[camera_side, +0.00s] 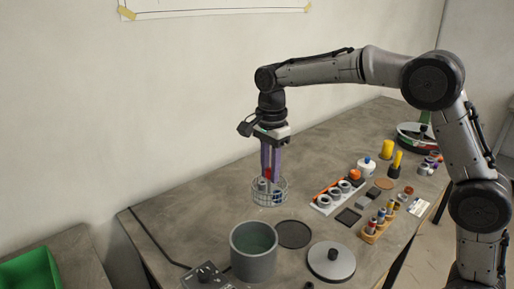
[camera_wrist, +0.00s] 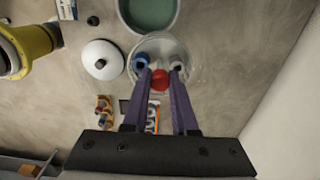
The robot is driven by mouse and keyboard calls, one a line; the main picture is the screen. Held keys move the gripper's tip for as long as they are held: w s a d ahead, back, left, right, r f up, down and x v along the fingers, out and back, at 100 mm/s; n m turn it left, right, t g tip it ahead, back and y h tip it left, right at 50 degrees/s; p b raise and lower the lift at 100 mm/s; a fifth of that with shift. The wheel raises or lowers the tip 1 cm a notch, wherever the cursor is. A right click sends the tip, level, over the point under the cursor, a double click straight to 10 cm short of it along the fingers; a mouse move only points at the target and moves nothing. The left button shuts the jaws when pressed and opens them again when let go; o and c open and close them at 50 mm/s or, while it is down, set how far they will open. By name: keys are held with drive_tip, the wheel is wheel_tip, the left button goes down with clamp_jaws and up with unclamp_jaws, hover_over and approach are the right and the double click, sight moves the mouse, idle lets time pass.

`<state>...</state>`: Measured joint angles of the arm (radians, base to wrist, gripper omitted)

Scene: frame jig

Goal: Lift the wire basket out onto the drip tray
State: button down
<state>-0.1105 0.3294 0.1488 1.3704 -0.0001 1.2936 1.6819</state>
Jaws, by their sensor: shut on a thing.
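The wire basket (camera_side: 269,193) is a round mesh cage with small blue and grey items in it; it also shows in the wrist view (camera_wrist: 160,46). My gripper (camera_side: 270,178) has purple fingers, shut on the basket's red knob (camera_wrist: 160,80). The basket hangs upright, outside and beyond the grey pot (camera_side: 253,262). The pot holds dark green liquid, also seen in the wrist view (camera_wrist: 148,12). A flat dark round tray (camera_side: 293,234), which looks like the drip tray, lies right of the pot. The basket is not over it. Its height above the table is hard to tell.
A pale lid with a black knob (camera_side: 331,262) lies right of the tray. A control box (camera_side: 207,277) stands left of the pot. A white rack with rings (camera_side: 338,196) and a wooden block of small bottles (camera_side: 378,225) stand to the right. The table's left part is clear.

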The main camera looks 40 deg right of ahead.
drive_tip(key=shift+s+d+f, duration=0.45)
drive_tip(key=shift+d+f, duration=0.8)
drive_tip(key=shift+f, duration=1.4)
drive_tip(key=shift+s+d+f, duration=0.45)
drive_tip(key=shift+d+f, duration=0.85)
drive_tip(key=shift+f, duration=1.35)
drive_tip(key=shift+s+d+f, duration=0.45)
drive_tip(key=shift+d+f, duration=0.8)
drive_tip(key=shift+f, duration=1.4)
drive_tip(key=shift+f, duration=0.45)
drive_tip(key=c, duration=0.6)
unclamp_jaws()
drive_tip(key=c, duration=0.3)
drive_tip(key=shift+c, duration=0.2)
drive_tip(key=shift+r, duration=0.1)
drive_tip(key=shift+r, duration=0.65)
